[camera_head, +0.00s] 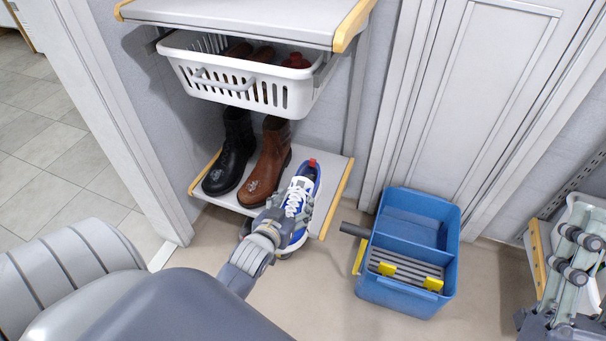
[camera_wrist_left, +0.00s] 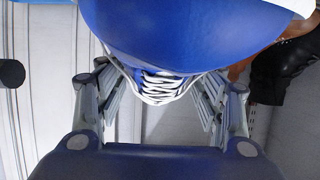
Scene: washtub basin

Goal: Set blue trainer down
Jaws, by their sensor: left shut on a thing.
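The blue trainer (camera_head: 312,178), with white laces and a red heel tab, is in front of the right part of the low shelf (camera_head: 336,190). My left gripper (camera_head: 291,205) is shut on it, with fingers at the laced part. In the left wrist view the blue upper (camera_wrist_left: 190,35) fills the top and the laces show between the fingers (camera_wrist_left: 163,100). Its front end overhangs the shelf's front edge. I cannot tell whether its sole touches the shelf. My right gripper (camera_head: 566,265) is at the right edge, partly cut off; its opening is unclear.
A black boot (camera_head: 232,150) and a brown boot (camera_head: 268,165) stand on the shelf left of the trainer. A white basket (camera_head: 225,85) with footwear hangs above under a pale top (camera_head: 240,18). A blue bucket (camera_head: 408,295) stands on the floor to the right.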

